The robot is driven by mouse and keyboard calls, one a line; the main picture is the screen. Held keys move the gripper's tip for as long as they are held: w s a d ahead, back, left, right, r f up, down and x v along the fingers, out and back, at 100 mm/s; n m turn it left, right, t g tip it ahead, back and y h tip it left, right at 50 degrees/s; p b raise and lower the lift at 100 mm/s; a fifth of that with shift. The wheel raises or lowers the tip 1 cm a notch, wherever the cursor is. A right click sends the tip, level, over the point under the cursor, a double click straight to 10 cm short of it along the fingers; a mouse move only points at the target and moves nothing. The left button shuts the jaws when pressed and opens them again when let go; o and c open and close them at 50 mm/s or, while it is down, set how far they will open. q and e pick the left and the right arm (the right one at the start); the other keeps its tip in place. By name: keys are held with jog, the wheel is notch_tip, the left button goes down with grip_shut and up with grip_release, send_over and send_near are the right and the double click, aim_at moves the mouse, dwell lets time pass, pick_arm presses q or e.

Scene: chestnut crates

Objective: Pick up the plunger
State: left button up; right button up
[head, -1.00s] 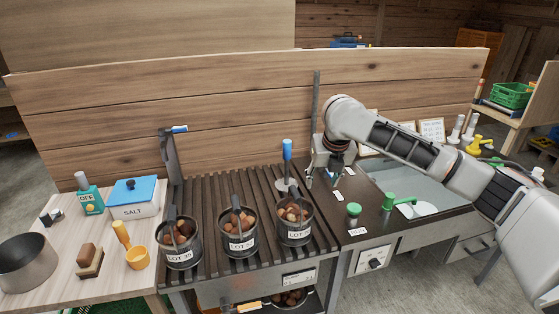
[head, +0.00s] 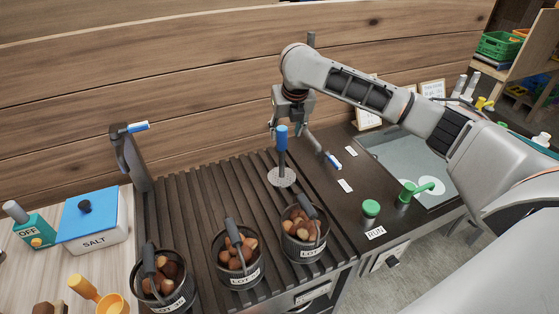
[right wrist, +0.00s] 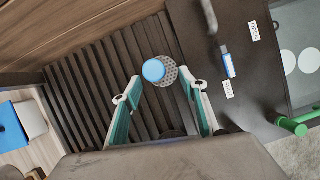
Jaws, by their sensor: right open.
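The plunger stands upright on the dark slatted rack, with a blue handle (head: 281,137) on top and a round perforated metal disc (head: 282,178) at its foot. My right gripper (head: 288,125) is behind and slightly above the handle top in the head view. In the right wrist view, the gripper (right wrist: 163,78) is open and empty, its two fingers spread. The blue handle top (right wrist: 153,70) shows near the gap between the fingertips, with the disc (right wrist: 183,82) beyond it. I cannot tell whether a finger touches the handle. My left gripper is not in view.
Several chestnut buckets, including one nearby (head: 303,249), line the rack's front edge. A blue-handled lever (head: 331,160) lies right of the plunger. A wooden wall (head: 200,95) closes the back.

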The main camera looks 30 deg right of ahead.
aim_at(282, 140)
jog(key=x, duration=0.6)
jog(key=shift+a, duration=0.3)
jog(key=shift+c, duration=0.4)
jog(key=shift+w+r, duration=0.1)
grip_shut()
